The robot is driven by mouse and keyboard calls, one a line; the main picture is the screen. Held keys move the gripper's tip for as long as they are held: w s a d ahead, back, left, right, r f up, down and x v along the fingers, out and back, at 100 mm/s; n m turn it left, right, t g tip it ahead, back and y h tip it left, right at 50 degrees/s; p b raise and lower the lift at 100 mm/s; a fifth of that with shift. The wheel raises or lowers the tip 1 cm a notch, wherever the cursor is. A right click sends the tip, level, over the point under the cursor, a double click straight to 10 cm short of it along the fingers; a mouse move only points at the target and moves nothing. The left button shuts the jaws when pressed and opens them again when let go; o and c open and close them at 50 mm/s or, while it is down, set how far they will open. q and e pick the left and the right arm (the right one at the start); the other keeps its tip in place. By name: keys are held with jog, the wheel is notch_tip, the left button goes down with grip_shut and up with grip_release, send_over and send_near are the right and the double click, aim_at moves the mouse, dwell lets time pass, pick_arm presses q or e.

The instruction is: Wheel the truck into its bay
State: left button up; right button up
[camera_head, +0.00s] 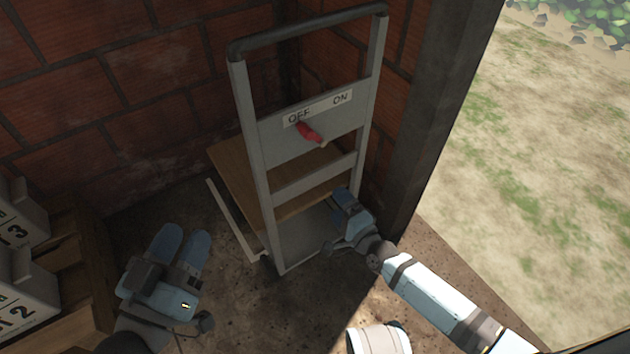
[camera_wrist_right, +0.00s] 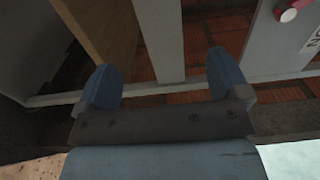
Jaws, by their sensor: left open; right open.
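The truck (camera_head: 312,131) is a grey upright frame with a dark top handle bar, standing in a brick corner. A panel on it reads OFF and ON, with a red lever (camera_head: 308,132) by OFF. A wooden board (camera_head: 232,170) is behind the frame. My right gripper (camera_head: 341,197) is open, low at the right side of the frame; in the right wrist view its fingers (camera_wrist_right: 163,80) are apart in front of grey bars, with nothing held. I cannot tell if it touches the frame. My left gripper (camera_head: 185,240) is open and empty, left of the truck above the floor.
Boxes marked 13 (camera_head: 18,222) and 12 (camera_head: 27,300) sit on wooden supports at the left. A dark post (camera_head: 437,110) stands right of the truck, with open sandy ground (camera_head: 545,150) beyond. Brick walls close the back. Bare floor shows in front.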

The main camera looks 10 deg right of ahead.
aim_at(317, 180)
jog(key=b+x, duration=0.3)
jog(key=x, duration=0.8)
jog(key=shift+w+a+f, duration=0.1)
jog(key=shift+w, duration=0.3)
pick_arm(q)
jog(key=f+g, duration=0.1)
jog(key=f, duration=0.1)
jog(key=f+g, duration=0.1)
jog(key=f, duration=0.2)
jog(key=shift+w+d+f+m, duration=0.1)
jog(key=shift+d+f+m, duration=0.1)
jog(key=shift+m, duration=0.1)
pick_arm(e)
grip_shut()
pick_arm(q)
jog(key=shift+f, duration=0.15)
pick_arm(e)
jog(key=shift+f, duration=0.15)
